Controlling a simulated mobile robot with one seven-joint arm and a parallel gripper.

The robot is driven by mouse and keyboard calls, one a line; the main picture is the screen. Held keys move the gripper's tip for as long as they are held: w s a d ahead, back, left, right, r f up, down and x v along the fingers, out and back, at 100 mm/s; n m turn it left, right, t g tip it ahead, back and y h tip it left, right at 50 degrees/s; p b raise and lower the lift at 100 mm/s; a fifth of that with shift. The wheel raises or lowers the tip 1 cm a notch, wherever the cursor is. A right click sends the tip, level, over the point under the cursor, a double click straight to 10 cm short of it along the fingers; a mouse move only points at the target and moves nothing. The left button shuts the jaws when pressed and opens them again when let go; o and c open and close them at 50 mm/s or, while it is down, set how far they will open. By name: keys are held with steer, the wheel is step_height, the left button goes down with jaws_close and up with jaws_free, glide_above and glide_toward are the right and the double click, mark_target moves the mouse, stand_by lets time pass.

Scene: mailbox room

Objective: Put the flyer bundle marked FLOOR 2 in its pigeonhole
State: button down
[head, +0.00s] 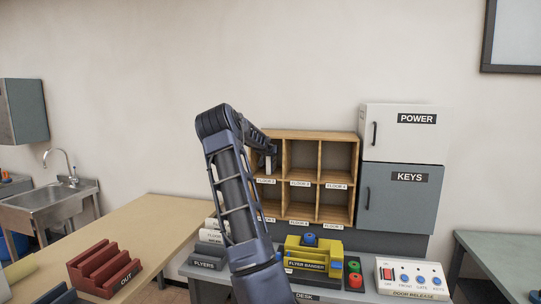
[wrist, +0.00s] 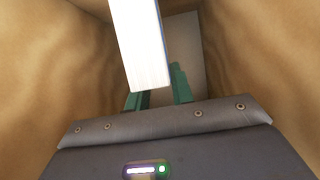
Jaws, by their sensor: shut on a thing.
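A pale flyer bundle (wrist: 142,45) shows in the wrist view, standing on edge between the two teal fingers of my gripper (wrist: 158,92). My gripper is shut on it, inside a wooden compartment with walls on both sides. In the head view, the pale bundle (head: 268,164) shows at the upper left compartment of the wooden pigeonhole rack (head: 319,160). My gripper is mostly hidden there by the rack and my arm. No marking is readable on the bundle. The compartments carry FLOOR labels, but their numbers are too small to read surely.
A grey FLYERS tray (head: 207,262) with pale bundles stands left of my arm. A yellow FLYER BANDER (head: 312,252) and a DOOR RELEASE panel (head: 412,279) stand on the desk below the rack. POWER (head: 405,140) and KEYS (head: 402,205) cabinets adjoin the rack's right side.

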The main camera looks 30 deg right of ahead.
steer(key=c, duration=1.2)
jaws_free()
steer(key=shift+f, duration=0.1)
